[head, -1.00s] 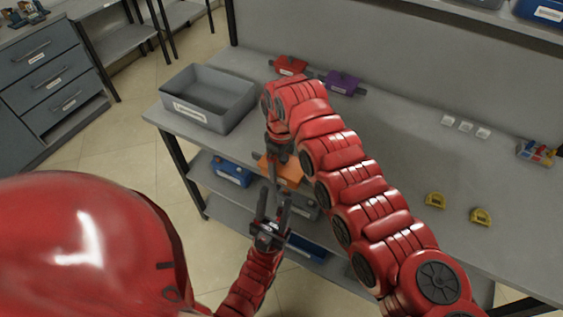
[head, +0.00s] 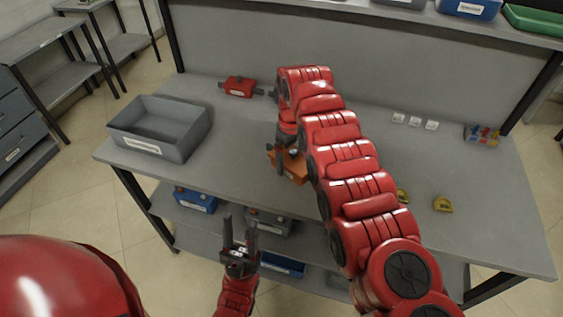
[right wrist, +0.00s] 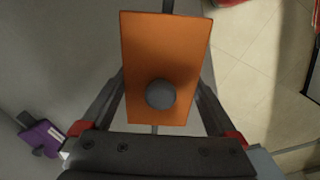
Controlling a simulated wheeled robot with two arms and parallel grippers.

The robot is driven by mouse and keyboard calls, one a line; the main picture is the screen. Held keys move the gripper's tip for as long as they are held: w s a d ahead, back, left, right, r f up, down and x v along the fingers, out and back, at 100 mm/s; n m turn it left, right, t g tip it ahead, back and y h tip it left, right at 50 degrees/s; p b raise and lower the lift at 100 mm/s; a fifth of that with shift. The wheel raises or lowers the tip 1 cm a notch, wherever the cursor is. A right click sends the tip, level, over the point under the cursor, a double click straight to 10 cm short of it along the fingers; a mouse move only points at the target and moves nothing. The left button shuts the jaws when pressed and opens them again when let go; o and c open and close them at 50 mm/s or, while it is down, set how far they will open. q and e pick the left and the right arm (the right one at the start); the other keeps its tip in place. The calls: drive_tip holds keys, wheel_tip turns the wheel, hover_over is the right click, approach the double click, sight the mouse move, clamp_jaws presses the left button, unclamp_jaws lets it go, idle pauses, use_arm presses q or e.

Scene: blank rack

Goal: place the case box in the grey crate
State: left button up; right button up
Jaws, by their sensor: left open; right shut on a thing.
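The orange case box (head: 291,167) has a round grey knob, seen in the right wrist view (right wrist: 183,60). My right gripper (head: 286,148) is shut on it, with a finger on each side in the right wrist view. It appears over the tabletop, right of the grey crate; its height is hard to tell. The grey crate (head: 172,150) stands at the table's left end, open and empty, with a white label on its front. My left gripper (head: 240,229) is open and empty, in front of the table edge.
A red box (head: 240,87) lies behind and right of the crate. A purple box (right wrist: 40,138) shows in the right wrist view. Yellow pieces (head: 443,204) and white blocks (head: 414,121) lie to the right. Blue boxes (head: 195,200) are on the lower shelf.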

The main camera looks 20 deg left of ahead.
drive_tip(key=shift+w+d+r, duration=0.2)
drive_tip(key=shift+d, duration=0.45)
drive_tip(key=shift+w+f, duration=0.1)
drive_tip(key=shift+w+d+m, duration=0.1)
drive_tip(key=shift+w+m, duration=0.1)
drive_tip(key=shift+m, duration=0.1)
drive_tip(key=shift+d+r, duration=0.2)
drive_tip(key=shift+d, duration=0.2)
drive_tip(key=shift+w+d+r+m, duration=0.25)
drive_tip(key=shift+w+d+m, duration=0.15)
drive_tip(key=shift+w+d, duration=0.25)
drive_tip(key=w+d+r+m, duration=0.2)
drive_tip(key=d+m, duration=0.1)
drive_tip(key=d, duration=0.4)
drive_tip(key=shift+w+d+b, duration=0.2)
drive_tip(key=shift+d+b, duration=0.05)
drive_tip(key=shift+b, duration=0.15)
